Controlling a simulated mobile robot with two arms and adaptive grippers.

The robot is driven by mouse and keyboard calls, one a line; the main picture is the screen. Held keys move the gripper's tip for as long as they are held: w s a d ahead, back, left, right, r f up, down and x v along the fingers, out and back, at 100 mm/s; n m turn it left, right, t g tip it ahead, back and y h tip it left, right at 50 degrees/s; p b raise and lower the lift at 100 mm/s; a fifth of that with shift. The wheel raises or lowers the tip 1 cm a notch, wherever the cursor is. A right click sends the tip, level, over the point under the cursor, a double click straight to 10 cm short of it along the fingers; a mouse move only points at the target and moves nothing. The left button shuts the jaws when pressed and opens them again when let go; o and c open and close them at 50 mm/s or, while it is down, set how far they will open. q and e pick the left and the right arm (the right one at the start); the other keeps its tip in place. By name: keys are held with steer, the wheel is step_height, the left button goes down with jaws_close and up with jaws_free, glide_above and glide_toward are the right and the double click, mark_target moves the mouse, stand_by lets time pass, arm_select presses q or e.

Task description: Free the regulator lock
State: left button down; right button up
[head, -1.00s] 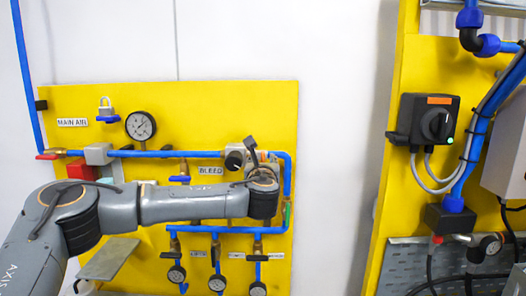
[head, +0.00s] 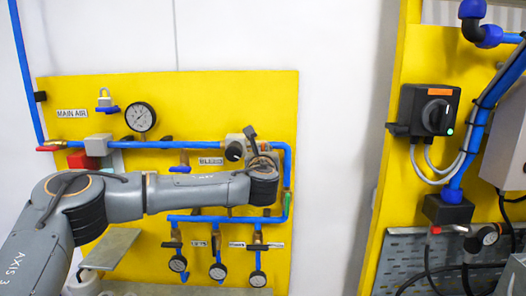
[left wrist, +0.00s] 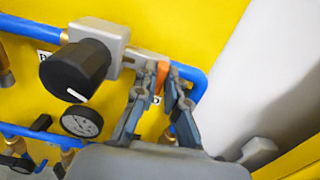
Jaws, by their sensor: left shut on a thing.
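The regulator, a grey block with a black knob, sits on the blue pipe of the yellow board; its knob (head: 233,151) shows left of my gripper in the head view. In the left wrist view the black knob (left wrist: 75,72) with a white mark is at the left, in front of the grey regulator body (left wrist: 108,35). A small orange tab (left wrist: 162,72), apparently the lock, sticks out right of the body. My left gripper (left wrist: 160,82) is shut on this tab, with a fingertip on each side. In the head view my left gripper (head: 263,157) is partly hidden by its wrist. My right gripper is out of view.
A round gauge (left wrist: 82,121) sits just below the knob. Blue pipes (head: 285,170) run right of and below my gripper. Several small gauges (head: 217,271) hang along the lower pipe. A rotary switch box (head: 429,109) is on the separate yellow panel at right.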

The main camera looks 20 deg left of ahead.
arm_select(q)
steer(key=shift+a+f+n+b, duration=0.1)
steer(key=shift+f+n+b, duration=0.05)
steer(key=shift+n+b, duration=3.6)
steer(key=shift+a+f+n+b, duration=0.15)
steer(key=shift+n+b, duration=2.25)
steer(key=shift+n, duration=2.65)
steer(key=c, duration=1.4)
jaws_free()
steer(key=shift+s, duration=0.15)
